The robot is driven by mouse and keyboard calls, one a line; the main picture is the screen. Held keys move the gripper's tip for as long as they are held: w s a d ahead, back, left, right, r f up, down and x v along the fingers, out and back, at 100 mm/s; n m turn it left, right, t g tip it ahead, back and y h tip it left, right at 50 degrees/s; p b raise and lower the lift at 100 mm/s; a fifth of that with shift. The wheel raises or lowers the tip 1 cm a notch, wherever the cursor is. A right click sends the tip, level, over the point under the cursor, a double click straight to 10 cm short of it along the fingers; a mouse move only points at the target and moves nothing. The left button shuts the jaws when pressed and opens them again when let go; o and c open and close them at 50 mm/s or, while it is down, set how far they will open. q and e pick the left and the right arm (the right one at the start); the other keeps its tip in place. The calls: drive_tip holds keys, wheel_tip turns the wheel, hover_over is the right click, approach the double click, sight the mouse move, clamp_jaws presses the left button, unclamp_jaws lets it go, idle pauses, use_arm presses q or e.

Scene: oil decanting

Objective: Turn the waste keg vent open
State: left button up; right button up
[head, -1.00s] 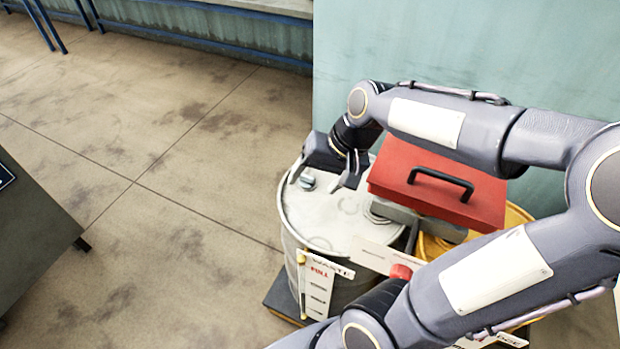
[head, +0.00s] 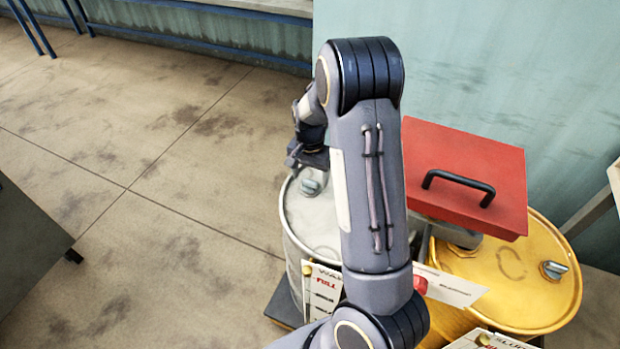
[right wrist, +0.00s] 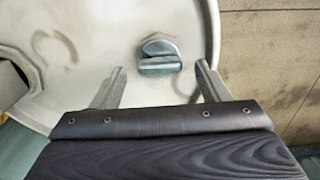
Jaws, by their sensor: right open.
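The waste keg (head: 297,222) is a pale grey drum with a sign reading "FULL" on its front. Its vent (head: 310,187) is a small metal cap with a raised grip bar on the lid. The vent shows whole in the right wrist view (right wrist: 159,57), its bar lying roughly across the picture. My right gripper (right wrist: 160,82) is open and empty, with one finger on each side of the vent and a gap to both. In the head view the right gripper (head: 309,171) is above the lid by the vent, partly hidden by my arm. My left gripper is out of view.
A red box (head: 465,158) with a black handle sits right of my forearm, above the yellow keg (head: 510,295). The yellow keg has a similar metal cap (head: 553,270). A teal wall (head: 480,70) stands behind.

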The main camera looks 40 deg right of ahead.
drive_tip(key=shift+f, duration=0.8)
drive_tip(key=c, duration=1)
